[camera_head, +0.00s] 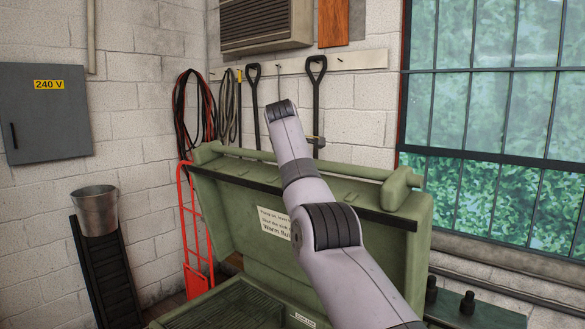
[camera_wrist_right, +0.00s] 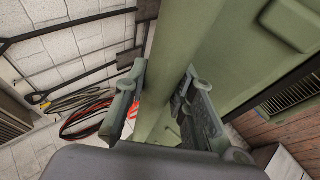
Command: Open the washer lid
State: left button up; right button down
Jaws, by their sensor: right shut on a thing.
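The green washer's lid (camera_head: 390,262) stands raised and leaning back, its inner face with a white label (camera_head: 274,222) towards me. A thick green bar (camera_head: 236,158) runs along the lid's top edge. My right arm reaches up across the lid and hides part of it; its gripper cannot be made out in the head view. In the right wrist view my right gripper (camera_wrist_right: 162,82) has its two fingers on either side of the green bar (camera_wrist_right: 178,42) and is shut on it. The washer's open basin (camera_head: 240,306) with a dark grate shows below. My left gripper is not in view.
A red hand truck (camera_head: 190,235) stands left of the washer. A metal bucket (camera_head: 96,211) sits further left. Cables (camera_head: 188,115) and shovels (camera_head: 316,85) hang on the wall behind the lid. A window (camera_head: 490,90) is at the right.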

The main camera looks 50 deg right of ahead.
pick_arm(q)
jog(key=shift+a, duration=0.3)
pick_arm(e)
jog(key=shift+f, duration=0.15)
jog(key=c, duration=1.3)
grip_release()
jog(key=shift+d, duration=0.1)
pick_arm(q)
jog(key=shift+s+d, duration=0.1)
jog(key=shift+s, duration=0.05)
pick_arm(e)
jog(key=shift+s+a+r, duration=0.2)
jog(key=shift+a+r, duration=0.2)
jog(key=shift+r, duration=0.1)
jog(key=v, duration=1)
jog(key=shift+s+a+r, duration=0.2)
jog(key=shift+a, duration=0.05)
